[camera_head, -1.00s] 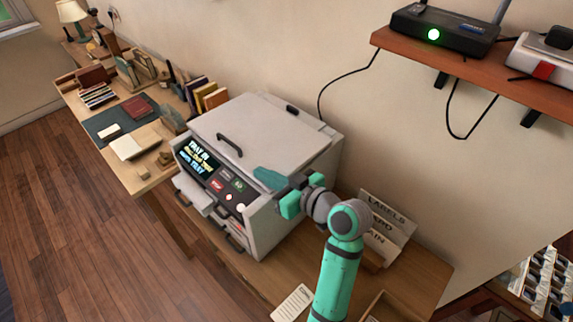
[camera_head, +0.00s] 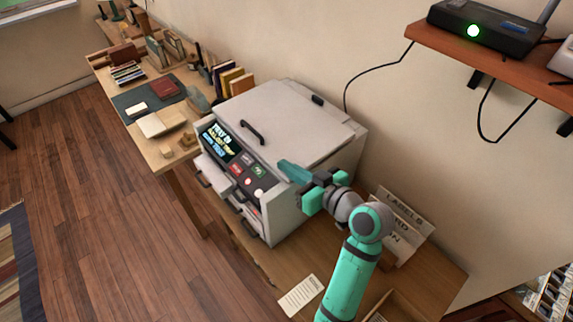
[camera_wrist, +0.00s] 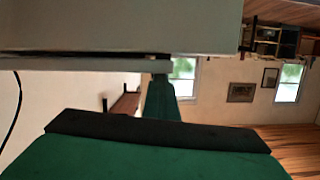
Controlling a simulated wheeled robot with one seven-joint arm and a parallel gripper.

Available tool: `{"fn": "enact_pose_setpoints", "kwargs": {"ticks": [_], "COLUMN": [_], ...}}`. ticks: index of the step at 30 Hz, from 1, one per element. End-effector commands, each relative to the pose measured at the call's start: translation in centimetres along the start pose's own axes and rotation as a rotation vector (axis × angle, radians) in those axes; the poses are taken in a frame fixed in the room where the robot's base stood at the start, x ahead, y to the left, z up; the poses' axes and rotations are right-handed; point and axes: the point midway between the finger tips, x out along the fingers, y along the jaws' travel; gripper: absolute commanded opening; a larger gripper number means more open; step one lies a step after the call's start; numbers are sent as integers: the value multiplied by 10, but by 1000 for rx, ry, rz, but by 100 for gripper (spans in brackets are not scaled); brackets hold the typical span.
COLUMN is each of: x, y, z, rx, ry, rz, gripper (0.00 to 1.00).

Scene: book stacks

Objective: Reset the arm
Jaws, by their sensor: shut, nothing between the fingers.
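My arm reaches up from the bottom of the head view, and my gripper (camera_head: 284,166) is at the right front corner of the grey printer (camera_head: 285,118), level with its lid and control panel. The teal fingers are together with nothing between them. I cannot tell whether they touch the printer. In the wrist view, a finger of my gripper (camera_wrist: 161,98) points away below a large pale grey surface that fills the top.
The printer stands on a wooden table (camera_head: 430,285) with a printed card (camera_head: 301,295) and label signs (camera_head: 400,222). A desk with books (camera_head: 158,124) is behind left. A wall shelf (camera_head: 500,75) holds a router (camera_head: 487,27).

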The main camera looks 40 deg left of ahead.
Motion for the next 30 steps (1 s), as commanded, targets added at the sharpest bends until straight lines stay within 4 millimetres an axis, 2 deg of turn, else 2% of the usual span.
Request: {"fn": "enact_pose_setpoints", "kwargs": {"ticks": [1,9,15,26,30], "x": [-10,-53,-73,-77,-71], "y": [4,0,-2,-1,5], "z": [6,-1,-4,-3,10], "rx": [9,-2,-7,2,80], "ry": [-12,-3,1,8,48], "rz": [10,-4,-10,-2,62], "gripper": [0,0,0,0,0]}}
